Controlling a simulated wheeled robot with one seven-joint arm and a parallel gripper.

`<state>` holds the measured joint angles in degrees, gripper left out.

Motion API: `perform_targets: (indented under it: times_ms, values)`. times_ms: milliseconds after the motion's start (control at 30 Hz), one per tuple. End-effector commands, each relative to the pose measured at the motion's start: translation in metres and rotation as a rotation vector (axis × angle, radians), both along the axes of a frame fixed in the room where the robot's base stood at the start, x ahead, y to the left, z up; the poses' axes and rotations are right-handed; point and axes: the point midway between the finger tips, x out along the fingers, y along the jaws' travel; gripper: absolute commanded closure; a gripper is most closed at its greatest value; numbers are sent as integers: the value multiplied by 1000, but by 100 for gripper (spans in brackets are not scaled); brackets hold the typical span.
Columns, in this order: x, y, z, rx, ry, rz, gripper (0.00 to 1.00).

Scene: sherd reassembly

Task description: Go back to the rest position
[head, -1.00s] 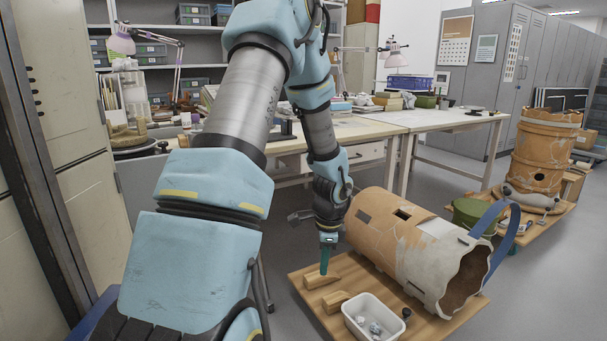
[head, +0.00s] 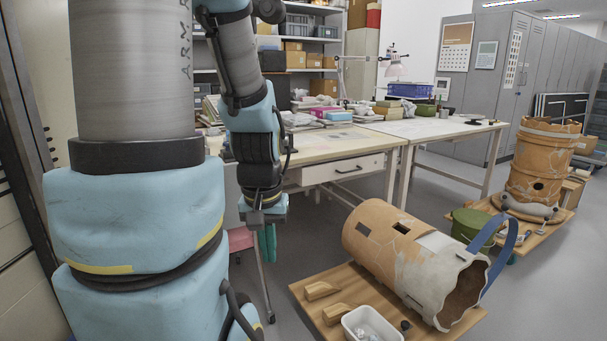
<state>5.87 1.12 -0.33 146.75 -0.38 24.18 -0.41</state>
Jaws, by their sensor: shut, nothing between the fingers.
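My gripper (head: 267,255) hangs at the end of my arm, left of the low wooden board (head: 300,290) and above the floor. Its teal fingers are together with nothing between them. A large orange-brown clay vessel (head: 385,238) lies on its side on the board, patched with pale fill and open at its right end. Gripper and vessel are well apart. My arm covers much of the left of the head view.
Two wooden blocks (head: 322,290) and a white tub (head: 371,325) with pale pieces sit on the board. A work table (head: 330,143) stands behind. A blue strap (head: 497,246) rises by the vessel. An upright vessel (head: 540,170) stands at right. Grey floor lies between.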

Motion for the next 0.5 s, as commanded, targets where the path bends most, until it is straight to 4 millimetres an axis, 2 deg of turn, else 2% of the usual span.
perform_targets:
  times_ms: [33, 300, 500]
  values:
    - [0, 0, 25, 0, 0, -1, 100]
    - [0, 0, 107, 0, 0, -3, 100]
    - [0, 0, 151, 1, 0, -4, 100]
